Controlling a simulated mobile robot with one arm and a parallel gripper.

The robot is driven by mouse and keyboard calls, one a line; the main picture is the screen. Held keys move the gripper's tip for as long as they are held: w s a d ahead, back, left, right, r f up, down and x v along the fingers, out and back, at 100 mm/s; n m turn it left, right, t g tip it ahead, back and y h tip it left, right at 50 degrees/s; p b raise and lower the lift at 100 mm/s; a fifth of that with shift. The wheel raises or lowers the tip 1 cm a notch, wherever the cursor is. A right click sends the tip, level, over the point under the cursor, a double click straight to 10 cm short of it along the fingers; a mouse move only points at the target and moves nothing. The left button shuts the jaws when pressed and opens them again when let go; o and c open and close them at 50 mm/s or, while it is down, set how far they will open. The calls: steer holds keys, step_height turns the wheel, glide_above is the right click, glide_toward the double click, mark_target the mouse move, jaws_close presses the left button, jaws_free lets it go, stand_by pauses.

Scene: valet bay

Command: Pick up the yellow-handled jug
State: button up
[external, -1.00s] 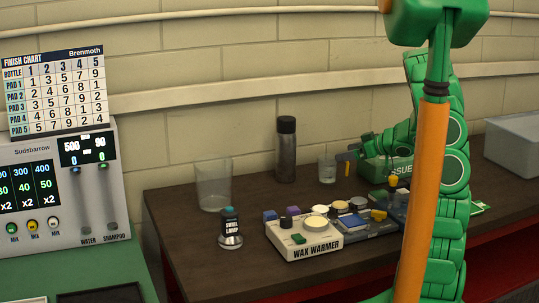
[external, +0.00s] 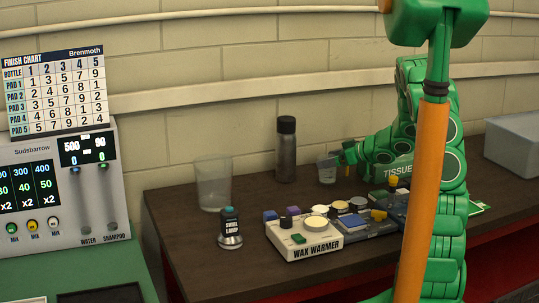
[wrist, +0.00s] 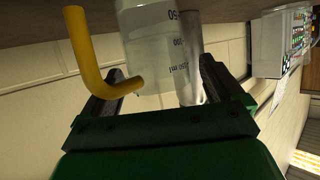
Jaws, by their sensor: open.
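The jug is a clear measuring cup with a graduated scale. It stands on the brown bench near the wall in the external view (external: 326,172). In the wrist view its clear body (wrist: 150,45) lies between my fingers. Its bent yellow handle (wrist: 82,50) shows at the left, crossing in front of the left finger.
A dark-capped bottle (external: 286,155) stands left of the jug. A clear empty container (external: 213,184) is further left. The wax warmer (external: 305,240), swirl lamp (external: 230,228) and small items occupy the bench front.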

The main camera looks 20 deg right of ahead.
steer(key=shift+w+a+f, duration=0.15)
steer(key=shift+w+a, duration=0.1)
steer(key=shift+w, duration=0.1)
steer(key=c, duration=1.1)
steer(key=shift+c, duration=0.2)
steer(key=s+a+r, duration=0.1)
steer(key=s+r, duration=1.1)
steer(key=s, duration=0.1)
steer(key=shift+s+a+r, duration=0.3)
steer(key=shift+a+r, duration=0.05)
steer(key=shift+r, duration=0.05)
stand_by(0.8)
